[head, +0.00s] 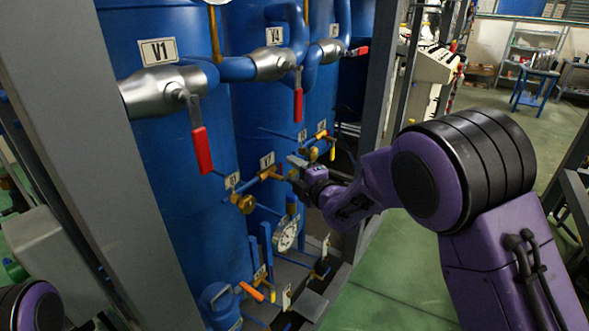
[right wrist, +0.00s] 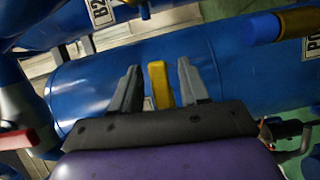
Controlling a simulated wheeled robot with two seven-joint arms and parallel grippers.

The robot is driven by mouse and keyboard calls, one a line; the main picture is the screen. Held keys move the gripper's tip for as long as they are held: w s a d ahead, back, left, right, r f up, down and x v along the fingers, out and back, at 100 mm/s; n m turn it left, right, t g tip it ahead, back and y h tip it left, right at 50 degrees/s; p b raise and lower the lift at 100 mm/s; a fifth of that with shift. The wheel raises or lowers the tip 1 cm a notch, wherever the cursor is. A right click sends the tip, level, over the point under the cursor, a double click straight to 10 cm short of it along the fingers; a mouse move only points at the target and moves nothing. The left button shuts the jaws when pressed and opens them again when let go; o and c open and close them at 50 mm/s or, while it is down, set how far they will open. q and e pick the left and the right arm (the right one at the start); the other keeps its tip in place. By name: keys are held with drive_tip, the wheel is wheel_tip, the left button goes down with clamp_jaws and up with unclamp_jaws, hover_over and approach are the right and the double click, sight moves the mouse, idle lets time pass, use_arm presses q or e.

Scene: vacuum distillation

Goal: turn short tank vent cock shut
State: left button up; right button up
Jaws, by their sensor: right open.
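My right gripper (head: 297,166) reaches from the right to the small brass valves on the blue tanks. In the right wrist view its two grey fingers (right wrist: 158,68) are spread apart. A yellow lever (right wrist: 160,85) stands between them, with a gap visible on each side. In the head view a brass valve (head: 268,173) under the V7 label is just left of the fingers. Another yellow-handled cock (head: 332,150) is just beyond them. No label shows on the lever between the fingers, so I cannot tell for sure which cock it is. My left gripper is out of view.
Red-handled valves hang at the tanks, one at V1 (head: 201,150) and one at V4 (head: 298,105). A round gauge (head: 286,235) sits below the gripper. A grey frame post (head: 100,150) stands at left. Green floor (head: 400,270) is clear at right.

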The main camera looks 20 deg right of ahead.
clamp_jaws()
